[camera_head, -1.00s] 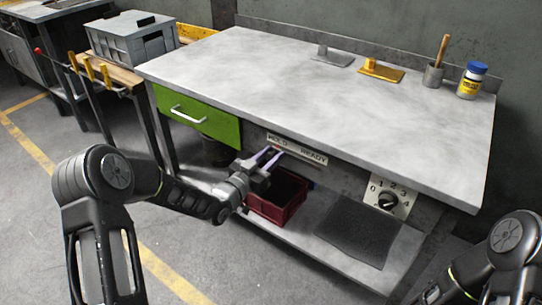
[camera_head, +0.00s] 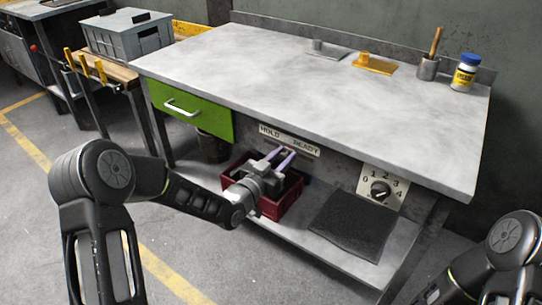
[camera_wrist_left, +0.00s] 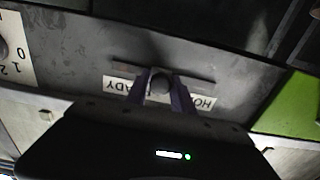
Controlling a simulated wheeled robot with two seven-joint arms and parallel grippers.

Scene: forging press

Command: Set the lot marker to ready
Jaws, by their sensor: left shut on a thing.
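The lot marker is a slider on the bench front, with a HOLD / READY label plate (camera_head: 268,130) above it in the head view. HOLD is at the plate's left end and READY at its right. The left wrist view shows the plate upside down. There, the marker's dark round knob (camera_wrist_left: 161,83) sits between my left fingers, around the middle of its slot, with label text on both sides. My left gripper (camera_head: 284,155) is shut on the knob; its purple fingers cover part of the plate in the wrist view. My right gripper is out of view.
Below is a dark red bin (camera_head: 268,208) on the lower shelf, beside a black mat (camera_head: 347,226). A green drawer (camera_head: 190,112) is to the left and a numbered dial (camera_head: 380,190) to the right. The benchtop (camera_head: 300,90) overhangs the marker.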

